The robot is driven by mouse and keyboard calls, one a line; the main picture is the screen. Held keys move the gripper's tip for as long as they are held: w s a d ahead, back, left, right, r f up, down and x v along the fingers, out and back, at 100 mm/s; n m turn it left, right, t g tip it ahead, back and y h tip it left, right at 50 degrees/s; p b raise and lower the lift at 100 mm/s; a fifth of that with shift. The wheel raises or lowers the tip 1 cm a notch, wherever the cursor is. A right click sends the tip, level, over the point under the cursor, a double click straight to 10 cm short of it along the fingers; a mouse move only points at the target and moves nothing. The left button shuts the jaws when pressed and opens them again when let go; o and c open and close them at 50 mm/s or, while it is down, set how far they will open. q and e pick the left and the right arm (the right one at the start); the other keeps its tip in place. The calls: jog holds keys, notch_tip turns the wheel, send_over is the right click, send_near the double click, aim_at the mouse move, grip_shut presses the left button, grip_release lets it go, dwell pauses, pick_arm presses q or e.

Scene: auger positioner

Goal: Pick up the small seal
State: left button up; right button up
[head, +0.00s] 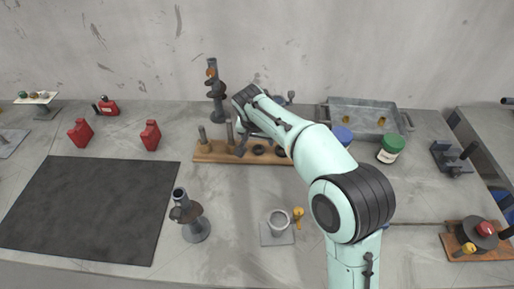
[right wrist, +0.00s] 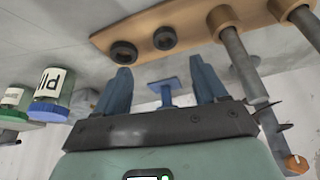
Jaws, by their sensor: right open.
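Two dark ring seals lie on a wooden board (head: 215,152). One seal (head: 258,150) is nearer the board's upright pegs and the other seal (head: 280,151) is to its right. In the right wrist view they show as the peg-side ring (right wrist: 165,38) and the other ring (right wrist: 123,52). Their sizes look close, so I cannot tell surely which is the small one. My right gripper (right wrist: 163,78) is open and empty, with its fingers apart and clear of both rings. In the head view this gripper (head: 240,146) is over the board, partly hidden by my arm. My left gripper is not in view.
Upright pegs (head: 203,138) stand on the board's left part. An auger piece (head: 214,85) stands behind it. A metal tray (head: 362,117) and green-lidded jar (head: 390,148) are at the right. The black mat (head: 90,210) is bare.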

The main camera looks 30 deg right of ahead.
aim_at(258, 148)
jog(key=x, duration=0.3)
jog(key=shift+w+d+f, duration=0.1)
jog(key=shift+w+f, duration=0.05)
jog(key=shift+f, duration=0.1)
jog(key=shift+w+a+x, duration=0.15)
jog(key=shift+x, duration=1.2)
jog(key=shift+w+a+x, duration=0.15)
jog(key=shift+x, duration=1.2)
jog(key=c, duration=1.1)
